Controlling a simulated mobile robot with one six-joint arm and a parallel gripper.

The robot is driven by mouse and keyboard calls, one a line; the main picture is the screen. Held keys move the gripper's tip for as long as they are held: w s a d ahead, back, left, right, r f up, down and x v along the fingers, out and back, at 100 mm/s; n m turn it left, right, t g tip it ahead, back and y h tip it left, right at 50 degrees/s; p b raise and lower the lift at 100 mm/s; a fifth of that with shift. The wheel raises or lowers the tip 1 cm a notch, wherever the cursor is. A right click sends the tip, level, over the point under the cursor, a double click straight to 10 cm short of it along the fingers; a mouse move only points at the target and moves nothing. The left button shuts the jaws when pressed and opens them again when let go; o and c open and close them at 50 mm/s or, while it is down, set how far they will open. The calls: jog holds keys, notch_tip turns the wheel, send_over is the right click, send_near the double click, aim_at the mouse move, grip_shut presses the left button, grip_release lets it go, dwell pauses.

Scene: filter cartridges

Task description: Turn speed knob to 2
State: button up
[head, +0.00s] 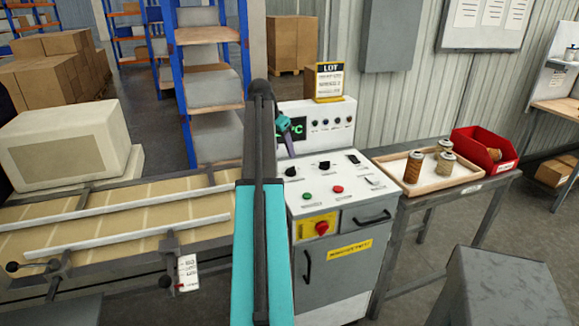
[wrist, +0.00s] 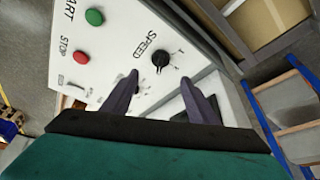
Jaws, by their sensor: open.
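The black speed knob (wrist: 160,58) sits on the white sloped panel beside the printed word SPEED in the wrist view. Small scale marks lie to its right; which number it points at is too small to tell. In the head view it appears to be the left black knob (head: 291,171). My gripper (wrist: 165,92) is open and empty, its two dark fingers apart, with the knob showing beyond the gap between the tips. In the head view my gripper (head: 290,154) hangs above the panel near the left knob. Contact with the knob is not visible.
A green button (head: 307,196) and red button (head: 338,190) sit in front of the knobs. Another black knob (head: 324,166) is to the right. The upright display (head: 297,128) rises behind. A conveyor (head: 110,225) lies left; a cartridge tray (head: 425,192) stands right.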

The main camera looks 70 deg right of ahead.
aim_at(290, 168)
jog(key=shift+p+x, duration=0.95)
jog(key=shift+x, duration=4.25)
jog(key=c, duration=0.8)
jog(key=shift+a, duration=0.3)
jog(key=shift+c, duration=1)
jog(key=shift+d, duration=0.25)
